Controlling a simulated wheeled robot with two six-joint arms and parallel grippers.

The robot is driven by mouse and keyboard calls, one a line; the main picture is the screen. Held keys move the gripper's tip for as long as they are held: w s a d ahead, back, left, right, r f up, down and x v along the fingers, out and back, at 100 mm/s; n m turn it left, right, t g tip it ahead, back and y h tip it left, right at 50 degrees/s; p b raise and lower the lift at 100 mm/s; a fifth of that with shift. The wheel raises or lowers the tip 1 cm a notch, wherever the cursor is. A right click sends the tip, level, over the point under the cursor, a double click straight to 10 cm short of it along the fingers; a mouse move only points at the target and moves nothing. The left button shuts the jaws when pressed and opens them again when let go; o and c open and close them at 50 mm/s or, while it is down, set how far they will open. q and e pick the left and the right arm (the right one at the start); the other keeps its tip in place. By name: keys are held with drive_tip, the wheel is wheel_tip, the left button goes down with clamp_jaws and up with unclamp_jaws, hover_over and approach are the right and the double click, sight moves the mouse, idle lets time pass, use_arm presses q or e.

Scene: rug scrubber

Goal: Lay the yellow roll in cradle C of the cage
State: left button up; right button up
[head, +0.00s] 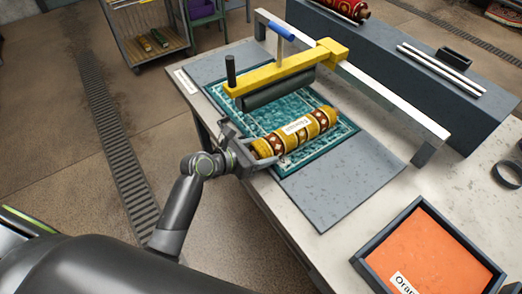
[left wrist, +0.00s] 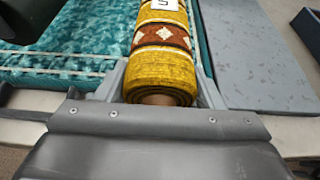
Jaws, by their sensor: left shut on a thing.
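The yellow roll (head: 297,130) has brown patterned bands and a white label. My left gripper (head: 247,148) is shut on its near end, with the roll pointing away to the upper right over the teal rug. In the left wrist view the roll (left wrist: 163,68) lies between the fingers (left wrist: 162,88), its round end facing me. I cannot tell whether the roll touches the rug. A wheeled metal rack (head: 150,62) at the upper left, perhaps the cage, holds a few rolls on its low shelf. Its cradle letters cannot be read. My right gripper is out of view.
The teal rug (head: 262,121) lies on a grey board on the table (head: 325,249). A yellow scrubber arm (head: 280,73) with a dark roller stands over it on a metal rail. An orange tray (head: 428,256) is at the lower right.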

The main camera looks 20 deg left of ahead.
use_arm(q)
drive_tip(key=shift+f, duration=0.15)
drive_tip(key=o, duration=1.4)
drive_tip(key=shift+c, duration=0.2)
drive_tip(key=shift+s+a+r, duration=0.15)
drive_tip(key=shift+r, duration=0.1)
drive_tip(key=v, duration=1.1)
drive_tip(key=shift+s+r, duration=0.2)
drive_tip(key=shift+r, duration=0.05)
drive_tip(key=shift+a, duration=0.1)
